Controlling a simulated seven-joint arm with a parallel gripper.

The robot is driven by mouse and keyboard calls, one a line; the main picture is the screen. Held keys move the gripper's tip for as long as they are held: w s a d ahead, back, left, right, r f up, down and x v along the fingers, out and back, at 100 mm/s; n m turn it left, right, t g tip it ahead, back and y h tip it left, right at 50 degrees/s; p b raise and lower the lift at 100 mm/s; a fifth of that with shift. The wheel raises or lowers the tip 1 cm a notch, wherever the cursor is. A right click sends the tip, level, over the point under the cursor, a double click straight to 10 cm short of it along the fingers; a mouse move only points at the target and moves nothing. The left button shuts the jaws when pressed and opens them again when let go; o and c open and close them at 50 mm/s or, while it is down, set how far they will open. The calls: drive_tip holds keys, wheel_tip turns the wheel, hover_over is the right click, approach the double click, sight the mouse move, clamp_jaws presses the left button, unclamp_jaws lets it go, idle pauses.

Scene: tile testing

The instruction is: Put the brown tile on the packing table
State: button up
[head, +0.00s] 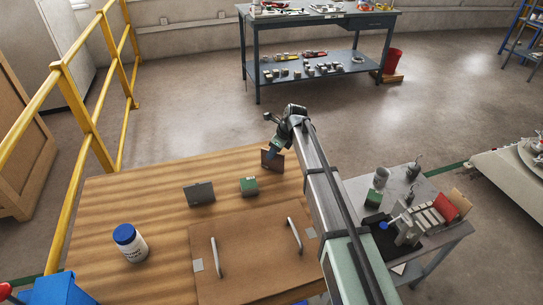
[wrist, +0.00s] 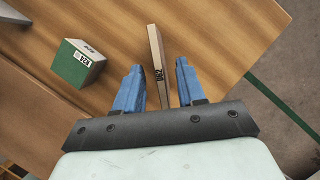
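The brown tile (head: 274,161) stands on edge near the far right edge of the wooden table (head: 110,210). My gripper (wrist: 158,72) is open, with one blue finger on each side of the tile and visible gaps between. Which table is the packing table, I cannot tell.
A green block (head: 249,186) and a dark tile (head: 199,194) stand left of the brown tile. A brown board (head: 250,270) with two handles and a white jar (head: 131,247) are nearer. A cluttered grey table (head: 450,236) is at right; a dark workbench (head: 322,22) stands behind.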

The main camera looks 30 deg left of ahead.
drive_tip(key=v, duration=0.8)
drive_tip(key=shift+d+r, duration=0.15)
drive_tip(key=shift+r, duration=0.05)
